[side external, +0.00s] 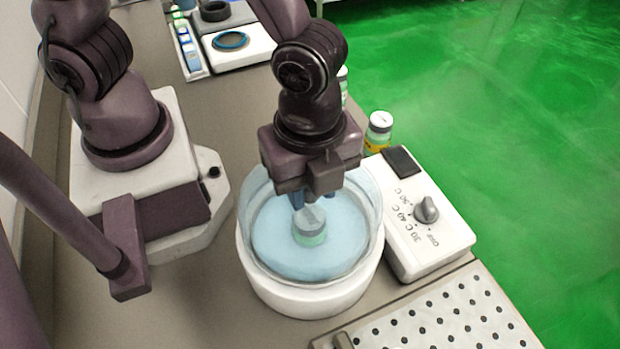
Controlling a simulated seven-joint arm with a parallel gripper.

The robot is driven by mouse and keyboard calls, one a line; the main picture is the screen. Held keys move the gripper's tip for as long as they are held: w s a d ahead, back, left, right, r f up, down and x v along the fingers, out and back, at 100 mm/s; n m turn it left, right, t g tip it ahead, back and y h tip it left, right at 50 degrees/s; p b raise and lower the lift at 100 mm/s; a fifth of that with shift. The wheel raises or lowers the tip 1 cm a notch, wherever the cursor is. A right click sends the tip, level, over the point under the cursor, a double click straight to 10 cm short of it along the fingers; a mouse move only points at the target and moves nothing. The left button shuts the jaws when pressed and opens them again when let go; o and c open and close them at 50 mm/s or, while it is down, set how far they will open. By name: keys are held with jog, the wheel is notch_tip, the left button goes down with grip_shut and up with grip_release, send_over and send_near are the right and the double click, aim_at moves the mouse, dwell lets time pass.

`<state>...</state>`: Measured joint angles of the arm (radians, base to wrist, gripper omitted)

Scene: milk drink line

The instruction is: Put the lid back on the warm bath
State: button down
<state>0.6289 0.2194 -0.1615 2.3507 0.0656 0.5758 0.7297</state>
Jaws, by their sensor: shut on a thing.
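The warm bath (300,300) is a round white tub with pale blue water, beside a white control box. A small bottle (310,236) with a greyish cap and green band stands in the water. A clear, see-through round form (372,207) rises around the tub's top under my gripper; I take it to include the lid, but its edges blend with the tub. My gripper (313,199) points down over the middle of the bath, its blue fingers shut. The grip point is small and partly hidden by the gripper body, and whether the lid touches the rim cannot be told.
The control box (425,245) with a knob stands against the bath's right side. A yellow-banded bottle (379,130) stands behind it. A perforated white plate (450,318) lies at front right. A scale-like device (240,50) and a narrow rack (187,45) are at the back.

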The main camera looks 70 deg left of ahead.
dwell(0.3)
jog(key=shift+c, duration=1.4)
grip_release()
jog(key=shift+r, duration=3.5)
grip_shut()
